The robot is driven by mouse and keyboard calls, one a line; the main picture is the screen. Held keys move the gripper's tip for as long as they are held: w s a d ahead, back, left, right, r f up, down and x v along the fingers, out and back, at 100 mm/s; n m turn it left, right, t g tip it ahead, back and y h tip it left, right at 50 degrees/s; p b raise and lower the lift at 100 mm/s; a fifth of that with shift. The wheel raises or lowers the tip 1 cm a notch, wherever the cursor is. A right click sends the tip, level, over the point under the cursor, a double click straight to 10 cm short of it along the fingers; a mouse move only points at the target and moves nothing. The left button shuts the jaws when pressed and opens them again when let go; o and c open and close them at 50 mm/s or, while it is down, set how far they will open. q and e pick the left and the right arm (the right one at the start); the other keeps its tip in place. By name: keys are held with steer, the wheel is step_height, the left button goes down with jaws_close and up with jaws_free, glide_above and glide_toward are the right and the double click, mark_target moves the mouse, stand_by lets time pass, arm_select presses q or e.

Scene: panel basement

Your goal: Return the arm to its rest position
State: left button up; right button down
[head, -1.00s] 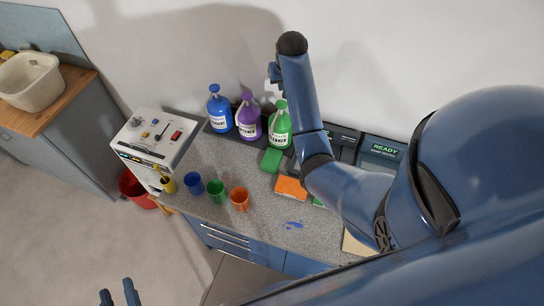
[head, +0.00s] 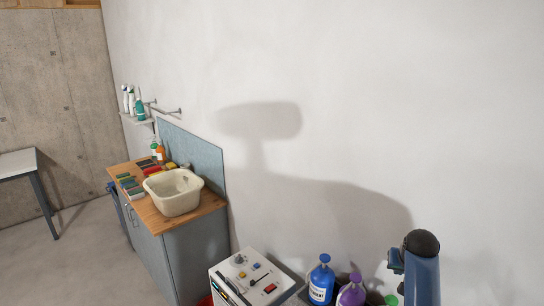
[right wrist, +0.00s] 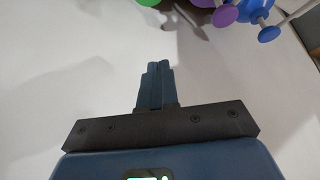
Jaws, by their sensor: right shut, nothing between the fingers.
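My right arm stands up at the lower right of the head view, with a dark rounded end on top. My right gripper (right wrist: 157,70) shows in the right wrist view with its two fingers together and nothing between them. It is in front of the pale wall, apart from the bottles. My left gripper is out of view.
A blue bottle (head: 321,283), a purple bottle (head: 351,292) and a green bottle top (head: 391,299) are left of my arm. A white control box (head: 245,278) stands beside them. A cream basin (head: 173,196) sits on a wooden-topped cabinet (head: 152,215). The wall above is clear.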

steer(key=w+r+t+h+b, duration=0.1)
steer(key=w+r+t+h, duration=0.1)
steer(key=w+r+t, duration=0.35)
steer(key=s+a+f+n+t+y+b, duration=0.1)
steer(key=s+a+f+b, duration=0.4)
steer(key=s, duration=0.9)
steer(key=s+a+f+n+t+y+b, duration=0.1)
steer(key=s+a+f+t+b, duration=0.2)
steer(key=s+a+f, duration=0.4)
steer(key=s+a+f+n+t+y+b, duration=0.1)
steer(key=s+a+f+b, duration=0.5)
steer(key=s+f, duration=0.6)
steer(key=s+t+y, duration=0.1)
steer(key=s, duration=0.9)
steer(key=shift+s+a+f+n+t+b, duration=0.2)
steer(key=shift+a+f+n+t+b, duration=0.1)
steer(key=shift+n+t+b, duration=0.1)
